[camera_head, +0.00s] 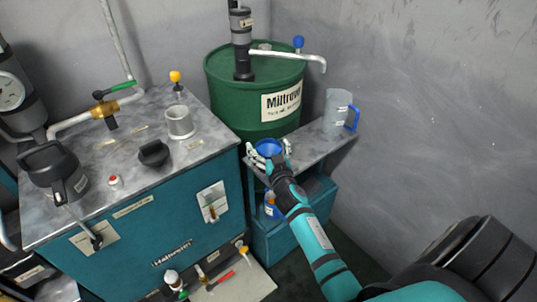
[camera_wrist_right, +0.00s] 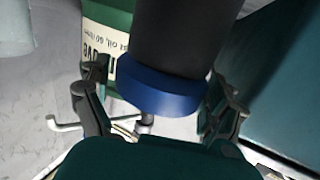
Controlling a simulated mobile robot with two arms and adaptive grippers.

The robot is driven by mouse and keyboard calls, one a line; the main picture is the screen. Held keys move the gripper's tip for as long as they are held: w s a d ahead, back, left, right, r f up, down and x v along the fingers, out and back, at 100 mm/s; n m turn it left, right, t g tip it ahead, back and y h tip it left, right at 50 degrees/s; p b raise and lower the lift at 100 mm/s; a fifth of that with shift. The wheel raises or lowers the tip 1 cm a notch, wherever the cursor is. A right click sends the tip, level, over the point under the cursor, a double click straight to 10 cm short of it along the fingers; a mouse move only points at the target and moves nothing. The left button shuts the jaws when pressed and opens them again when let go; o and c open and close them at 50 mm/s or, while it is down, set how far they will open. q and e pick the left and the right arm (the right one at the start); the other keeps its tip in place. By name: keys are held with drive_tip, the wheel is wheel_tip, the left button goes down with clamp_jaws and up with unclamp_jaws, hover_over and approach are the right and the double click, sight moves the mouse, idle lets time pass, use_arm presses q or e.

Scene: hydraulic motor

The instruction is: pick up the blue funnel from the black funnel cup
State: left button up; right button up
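The blue funnel (camera_head: 268,147) is on the small grey side shelf in the head view. In the right wrist view its blue rim (camera_wrist_right: 160,92) caps the black funnel cup (camera_wrist_right: 178,35), which looks upside down there. The cup is hidden in the head view. My right gripper (camera_head: 269,155) reaches the funnel from the front, one finger on each side. In the right wrist view my right gripper's fingers (camera_wrist_right: 158,108) are spread wide around the blue rim. A gap shows at the left finger; contact at the right one is unclear. My left gripper is not in view.
A green drum (camera_head: 226,85) with a pump stands behind the shelf (camera_head: 312,142). A clear jug with a blue handle (camera_head: 338,111) stands right of the funnel. The teal machine (camera_head: 152,222) stands left. A blue bottle (camera_head: 271,208) is below the shelf top.

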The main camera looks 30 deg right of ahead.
drive_tip(key=c, duration=0.7)
